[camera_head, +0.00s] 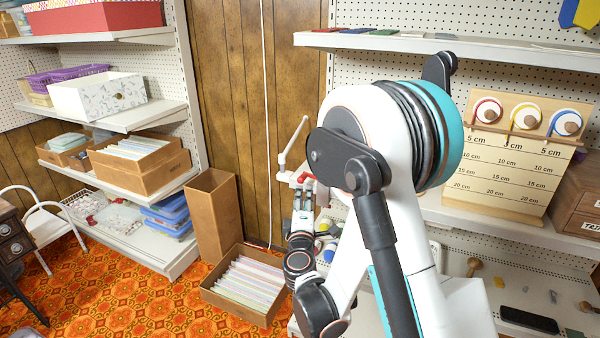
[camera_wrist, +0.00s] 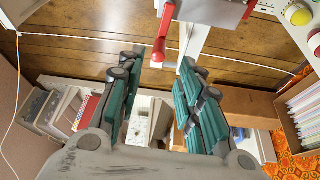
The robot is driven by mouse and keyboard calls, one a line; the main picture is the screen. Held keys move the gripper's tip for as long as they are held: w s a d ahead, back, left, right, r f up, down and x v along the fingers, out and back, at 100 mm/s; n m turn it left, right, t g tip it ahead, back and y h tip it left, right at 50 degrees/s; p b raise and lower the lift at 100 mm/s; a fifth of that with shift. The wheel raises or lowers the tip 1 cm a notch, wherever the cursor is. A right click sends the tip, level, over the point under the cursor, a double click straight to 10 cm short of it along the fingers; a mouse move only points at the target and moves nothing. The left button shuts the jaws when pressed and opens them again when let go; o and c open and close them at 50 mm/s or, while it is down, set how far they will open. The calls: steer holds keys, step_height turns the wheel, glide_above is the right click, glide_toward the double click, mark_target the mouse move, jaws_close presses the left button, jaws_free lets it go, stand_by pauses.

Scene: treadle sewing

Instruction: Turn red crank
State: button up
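The red crank (camera_wrist: 164,36) hangs from a grey and red device at the top of the wrist view, with a rounded knob at its lower end. My gripper (camera_wrist: 161,60) is open, with its two green-padded fingers spread to the left and right. The crank's lower end shows between the fingertips in the picture, nearer the left one. I see no clear contact, and the depth between them is hard to judge. In the head view a small red part (camera_head: 304,178) shows beyond my arm, which hides most of the device.
A shelf (camera_head: 470,50) runs above my arm at the right, and a board with round coloured dials (camera_head: 507,155) stands on the lower shelf. A box of papers (camera_head: 247,285) and a tall brown box (camera_head: 212,215) stand on the floor at the left.

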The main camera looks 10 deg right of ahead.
mark_target(304, 174)
steer(key=b+x, duration=0.2)
steer(key=x, duration=1)
steer(key=shift+w+d, duration=0.1)
steer(key=shift+w, duration=0.15)
steer(key=shift+w+d+r+b, duration=0.1)
steer(key=shift+w+b, duration=0.2)
steer(key=shift+w, duration=0.35)
steer(key=shift+c, duration=0.5)
jaws_close()
